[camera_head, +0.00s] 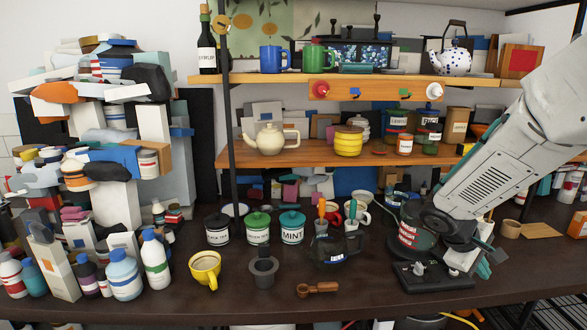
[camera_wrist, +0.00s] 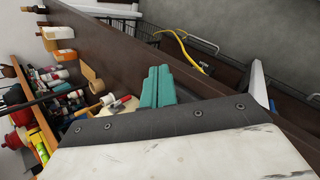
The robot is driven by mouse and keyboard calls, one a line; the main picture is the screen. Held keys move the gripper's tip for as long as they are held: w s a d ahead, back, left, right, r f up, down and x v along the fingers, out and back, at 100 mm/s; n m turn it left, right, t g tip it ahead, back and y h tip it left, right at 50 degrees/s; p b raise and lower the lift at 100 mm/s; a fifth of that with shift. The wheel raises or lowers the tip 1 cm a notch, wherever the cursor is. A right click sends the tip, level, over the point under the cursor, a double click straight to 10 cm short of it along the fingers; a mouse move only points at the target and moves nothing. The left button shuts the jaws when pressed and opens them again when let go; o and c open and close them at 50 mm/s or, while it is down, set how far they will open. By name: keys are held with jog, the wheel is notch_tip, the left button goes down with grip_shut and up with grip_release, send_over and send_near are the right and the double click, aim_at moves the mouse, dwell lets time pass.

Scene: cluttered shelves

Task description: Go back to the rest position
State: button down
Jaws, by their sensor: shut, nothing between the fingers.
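My gripper (camera_head: 486,264) is at the right of the head view, in front of the shelves and over the right part of the dark counter. My arm reaches down to it from the upper right. In the wrist view its teal fingers (camera_wrist: 158,87) lie side by side, shut, with nothing held. The wrist view is tilted, with the counter (camera_wrist: 120,45) running diagonally behind the fingers. My arm hides part of the right side of the shelves and whatever stands behind it.
A black appliance (camera_head: 432,277) stands close to my gripper. Wooden shelves (camera_head: 330,153) hold a teapot (camera_head: 270,139). A cluttered stack fills the left.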

jog(key=s+a+r+m+y, duration=0.2)
jog(key=s+a+r, duration=0.2)
jog(key=s, duration=0.4)
jog(key=s+a+r+m+t+y, duration=0.1)
jog(key=s+a+r+y, duration=0.2)
jog(key=s+a, duration=0.4)
jog(key=s+a+r+m+y, duration=0.2)
jog(key=s+a+r, duration=0.3)
jog(key=s, duration=0.4)
jog(key=shift+s+a+r+m+y, duration=0.2)
jog(key=shift+s+a+m+y, duration=0.1)
jog(key=shift+a+y, duration=0.15)
